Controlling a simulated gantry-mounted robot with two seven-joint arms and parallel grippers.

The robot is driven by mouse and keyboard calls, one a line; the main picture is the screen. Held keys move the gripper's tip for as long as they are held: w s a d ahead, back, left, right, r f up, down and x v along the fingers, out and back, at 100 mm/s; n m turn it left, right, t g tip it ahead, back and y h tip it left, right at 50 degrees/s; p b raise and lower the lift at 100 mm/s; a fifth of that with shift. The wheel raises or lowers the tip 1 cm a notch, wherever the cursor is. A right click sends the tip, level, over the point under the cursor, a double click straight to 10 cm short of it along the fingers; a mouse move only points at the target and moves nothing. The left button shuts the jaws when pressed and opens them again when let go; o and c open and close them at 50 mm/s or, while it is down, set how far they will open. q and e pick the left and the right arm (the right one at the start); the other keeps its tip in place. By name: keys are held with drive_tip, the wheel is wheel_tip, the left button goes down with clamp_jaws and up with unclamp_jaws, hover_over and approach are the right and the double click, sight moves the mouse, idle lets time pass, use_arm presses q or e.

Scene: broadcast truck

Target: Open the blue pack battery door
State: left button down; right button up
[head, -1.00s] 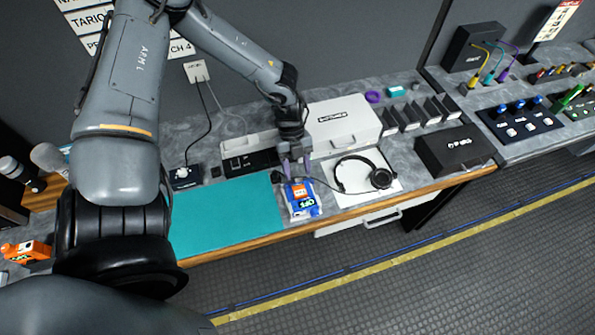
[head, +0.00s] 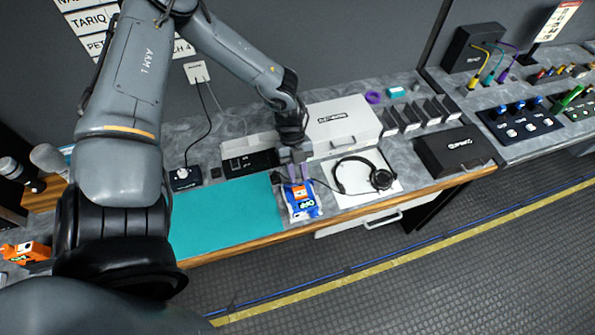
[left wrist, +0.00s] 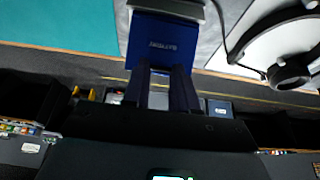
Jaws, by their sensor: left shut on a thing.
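The blue pack (head: 304,207) with white sides and an orange patch lies at the right end of the teal mat. In the left wrist view a dark blue panel lettered BATTERY (left wrist: 158,40) shows, with a pale grey edge around it. My left gripper (head: 298,177) comes down from above at the pack's far end. Its purple fingers, also in the left wrist view (left wrist: 160,80), are shut on the blue battery door at the panel's near edge. I cannot tell whether the door stands ajar. My right gripper is not in view.
The teal mat (head: 220,215) is clear. A headset (head: 381,179) lies on a white sheet right of the pack. An orange pack (head: 25,252) is at far left.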

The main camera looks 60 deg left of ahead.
use_arm(q)
drive_tip(key=shift+w+a+f+h+b, duration=0.2)
drive_tip(key=shift+a+h+b, duration=0.35)
drive_tip(key=shift+b, duration=0.5)
drive_tip(key=shift+w+a+f+g+h+b, duration=0.15)
drive_tip(key=shift+a+h+b, duration=0.65)
drive_tip(key=shift+b, duration=1.05)
drive_tip(key=shift+s+a+g+h+b, duration=0.15)
drive_tip(key=shift+a+h+b, duration=0.3)
drive_tip(key=shift+h+b, duration=1.05)
drive_tip(key=shift+w+a+f+g+h+b, duration=0.15)
drive_tip(key=shift+a+h+b, duration=0.5)
drive_tip(key=shift+b, duration=1.5)
drive_tip(key=shift+r, duration=0.15)
drive_tip(key=c, duration=0.9)
unclamp_jaws()
